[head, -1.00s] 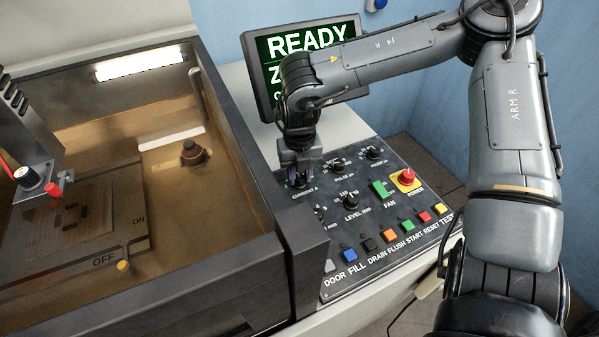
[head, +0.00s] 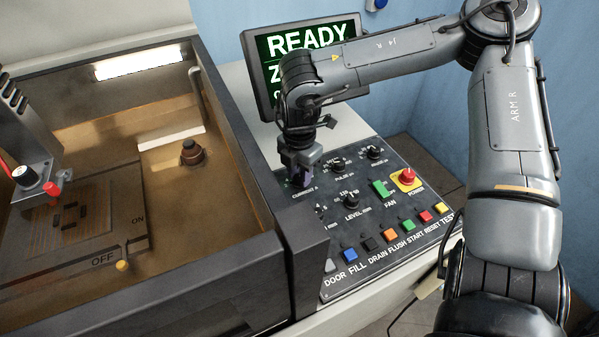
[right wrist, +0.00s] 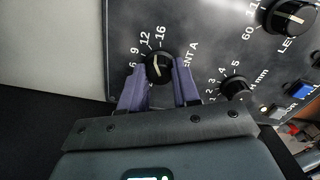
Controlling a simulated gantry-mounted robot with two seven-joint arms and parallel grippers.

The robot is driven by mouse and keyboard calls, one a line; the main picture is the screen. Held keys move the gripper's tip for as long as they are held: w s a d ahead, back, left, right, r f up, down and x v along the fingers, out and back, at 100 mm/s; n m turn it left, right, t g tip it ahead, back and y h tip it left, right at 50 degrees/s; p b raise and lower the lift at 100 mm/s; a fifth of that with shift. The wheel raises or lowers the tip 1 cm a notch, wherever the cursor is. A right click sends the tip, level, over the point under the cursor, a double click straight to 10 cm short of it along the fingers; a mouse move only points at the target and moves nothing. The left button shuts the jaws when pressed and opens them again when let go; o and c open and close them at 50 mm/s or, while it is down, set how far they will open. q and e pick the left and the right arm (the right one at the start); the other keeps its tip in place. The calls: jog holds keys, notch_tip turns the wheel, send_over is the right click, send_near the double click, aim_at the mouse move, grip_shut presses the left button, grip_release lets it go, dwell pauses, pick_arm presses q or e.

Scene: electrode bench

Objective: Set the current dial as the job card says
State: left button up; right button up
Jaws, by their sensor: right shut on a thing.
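The current dial is a black knob (right wrist: 158,67) with a white pointer line, in the right wrist view. The numbers 6, 9, 12 and 16 curve around it, with part of the label "CURRENT A" beside it. I cannot tell exactly which number the pointer meets. My right gripper (head: 301,182) is over the dial at the panel's upper left in the head view. Its purple fingers (right wrist: 160,70) are on either side of the knob, shut on it. The fingers and hand hide most of the dial in the head view. My left gripper and the job card are not seen.
The sloped control panel (head: 425,170) has other knobs, including LEVEL (head: 350,199), a row of coloured buttons and a red power button (head: 407,175). A monitor (head: 353,57) reading READY stands behind. The open tank's dark wall (head: 240,140) is close on the left.

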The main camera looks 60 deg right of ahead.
aim_at(299, 176)
jog(key=shift+m, duration=1.5)
jog(key=o, duration=1)
jog(key=shift+o, duration=0.2)
notch_tip(299, 176, up, 11)
jog(key=p, duration=0.2)
